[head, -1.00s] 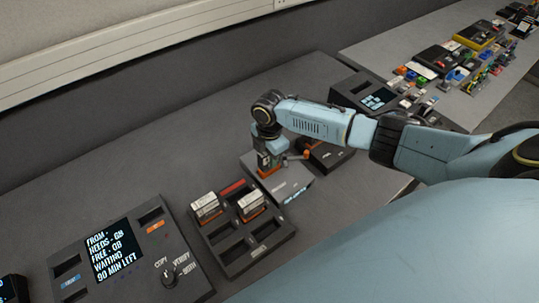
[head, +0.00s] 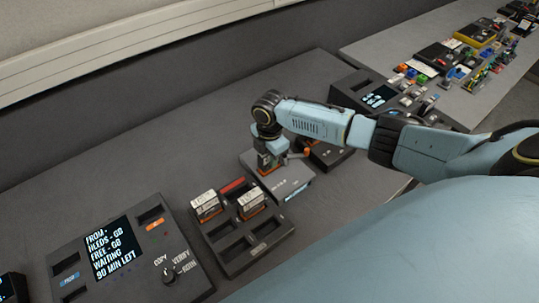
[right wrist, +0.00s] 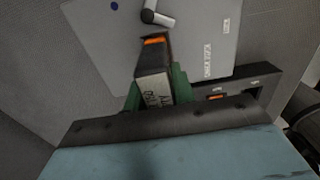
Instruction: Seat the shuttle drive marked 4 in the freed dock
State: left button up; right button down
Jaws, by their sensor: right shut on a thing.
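My right gripper (head: 270,166) is shut on a drive, a small dark block with a pale label and an orange end. The drive (right wrist: 153,82) shows between the green fingers in the right wrist view, its orange end pointing away from the wrist. Its label is too small to read for a number. The gripper is at the grey check dock (head: 291,188); the dock also shows in the right wrist view (right wrist: 195,45). I cannot tell whether the drive sits in the dock's slot. My left gripper is not in view.
A dark tray (head: 228,262) holds two pale-labelled drives (head: 206,205) and (head: 251,204) upright, with several empty bays. A copy console (head: 140,262) with a lit screen and a knob stands at the left. Another console (head: 352,91) stands behind my arm. Cluttered items fill the far right table.

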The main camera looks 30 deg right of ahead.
jog(key=shift+f, duration=0.15)
jog(key=c, duration=0.8)
grip_release()
jog(key=shift+o, duration=0.2)
notch_tip(320, 180, up, 8)
jog(key=p, duration=0.7)
jog(key=shift+f+p, duration=0.2)
jog(key=shift+p, duration=0.15)
jog(key=shift+f, duration=0.1)
